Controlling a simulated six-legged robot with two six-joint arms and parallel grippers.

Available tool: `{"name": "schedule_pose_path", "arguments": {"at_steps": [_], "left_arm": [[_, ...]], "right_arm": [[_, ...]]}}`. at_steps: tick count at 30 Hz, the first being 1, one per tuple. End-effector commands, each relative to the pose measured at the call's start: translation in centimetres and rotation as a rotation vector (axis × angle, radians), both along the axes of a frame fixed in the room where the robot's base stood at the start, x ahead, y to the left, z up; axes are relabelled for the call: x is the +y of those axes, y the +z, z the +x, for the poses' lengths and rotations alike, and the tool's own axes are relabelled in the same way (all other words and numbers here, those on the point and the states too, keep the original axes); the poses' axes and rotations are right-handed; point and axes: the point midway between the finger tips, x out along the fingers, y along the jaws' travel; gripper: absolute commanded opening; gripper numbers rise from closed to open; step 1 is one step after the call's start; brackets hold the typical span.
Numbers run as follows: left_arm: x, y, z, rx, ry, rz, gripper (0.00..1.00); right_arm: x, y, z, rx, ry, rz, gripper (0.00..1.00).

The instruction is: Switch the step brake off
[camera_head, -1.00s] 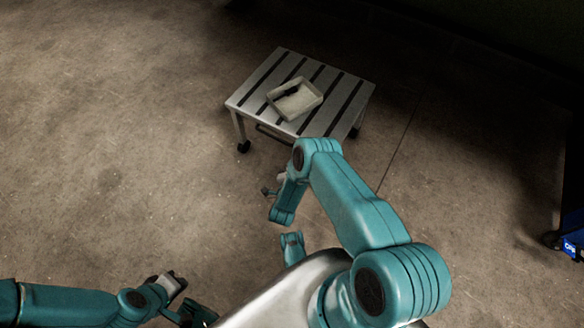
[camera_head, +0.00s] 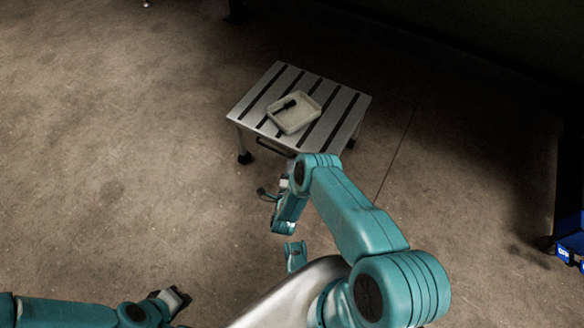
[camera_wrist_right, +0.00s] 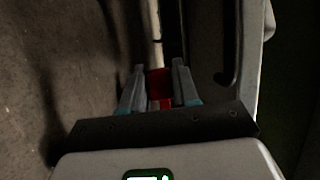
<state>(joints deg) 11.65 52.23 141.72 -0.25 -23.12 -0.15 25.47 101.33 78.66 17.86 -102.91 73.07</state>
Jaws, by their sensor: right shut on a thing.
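The step (camera_head: 246,107) is a low slatted silver platform on dark casters, ahead of me in the head view. In the right wrist view, a red piece (camera_wrist_right: 159,82), which looks like the brake's handle, sits between the two fingers of my right gripper (camera_wrist_right: 159,67). The gripper is shut on it. A pale bar (camera_wrist_right: 154,20) runs away beyond it. In the head view my right arm reaches to the step's near side, and its wrist hides most of the gripper. My left gripper (camera_head: 176,298) is at the lower left, away from the step; its jaw state is unclear.
A pale tray (camera_head: 296,122) with a dark tool (camera_head: 285,106) in it lies on the step's top. A blue object (camera_head: 570,240) stands at the right edge. The concrete floor left of the step is clear.

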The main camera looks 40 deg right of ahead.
Motion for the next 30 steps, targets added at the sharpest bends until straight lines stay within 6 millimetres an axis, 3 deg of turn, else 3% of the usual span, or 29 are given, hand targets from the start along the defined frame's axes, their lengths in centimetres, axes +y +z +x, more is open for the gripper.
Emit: {"name": "schedule_pose_path", "arguments": {"at_steps": [20, 21, 22, 23, 30], "left_arm": [[-0.04, 0.29, -0.22, 0.007, 0.0, -0.002, 0.0], [-0.04, 0.29, -0.21, 0.007, 0.0, -0.002, 0.0], [-0.04, 0.29, -0.21, 0.007, 0.0, -0.002, 0.0], [-0.04, 0.29, -0.21, 0.007, 0.0, -0.002, 0.0], [-0.04, 0.29, -0.2, 0.007, 0.0, -0.002, 0.0]], "right_arm": [[-0.04, 0.67, 0.07, -0.064, -0.005, 0.023, 0.0], [-0.05, 0.68, 0.07, -0.064, -0.005, 0.023, 0.36], [-0.05, 0.68, 0.07, -0.063, -0.005, 0.022, 0.46], [-0.05, 0.68, 0.07, -0.063, -0.005, 0.022, 0.51], [0.0, 0.6, 0.04, -0.059, -0.004, 0.023, 0.51]]}}
